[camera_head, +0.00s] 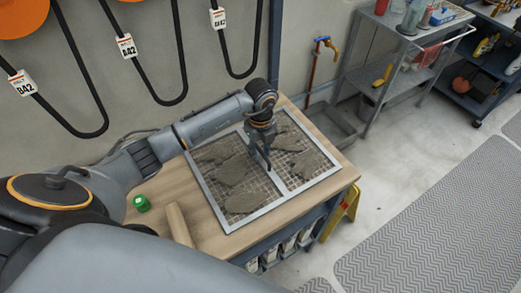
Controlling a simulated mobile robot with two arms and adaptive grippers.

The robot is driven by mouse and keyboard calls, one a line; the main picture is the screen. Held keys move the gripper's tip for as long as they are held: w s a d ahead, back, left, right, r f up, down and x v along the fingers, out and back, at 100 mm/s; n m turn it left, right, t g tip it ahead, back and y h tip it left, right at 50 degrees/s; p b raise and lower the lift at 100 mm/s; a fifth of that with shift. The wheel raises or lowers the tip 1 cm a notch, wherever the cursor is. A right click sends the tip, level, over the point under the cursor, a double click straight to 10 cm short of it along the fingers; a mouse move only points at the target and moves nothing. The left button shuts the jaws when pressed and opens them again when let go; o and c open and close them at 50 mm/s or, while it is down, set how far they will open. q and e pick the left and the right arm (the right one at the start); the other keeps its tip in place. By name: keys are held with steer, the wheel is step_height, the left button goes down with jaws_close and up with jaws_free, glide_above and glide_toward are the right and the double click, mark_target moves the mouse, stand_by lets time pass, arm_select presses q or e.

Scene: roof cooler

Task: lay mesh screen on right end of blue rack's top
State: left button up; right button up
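The mesh screen (228,178) is a light metal frame with a middle bar, its mesh partly covered by grey-brown patches. It appears flat over the right part of the wooden top of the blue rack (213,236); whether it touches the wood everywhere I cannot tell. My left gripper (261,163) points down at the middle bar, near the screen's centre. Its fingers are close to the bar, but their gap and grip are unclear. The gripper and wrist hide part of the bar and the screen's far edge. My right gripper is not in view.
A green round item (142,203) and a tan block (179,225) sit on the rack's left part. A yellow object (343,213) stands by its right end. A grey cart (396,55) stands at the back right. Black belts hang on the wall behind. Grey mats (430,230) cover the floor.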

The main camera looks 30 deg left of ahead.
mark_target(261, 151)
arm_select(q)
step_height(261, 151, up, 12)
steer(key=b, duration=0.3)
steer(key=shift+f, duration=0.1)
stand_by(0.5)
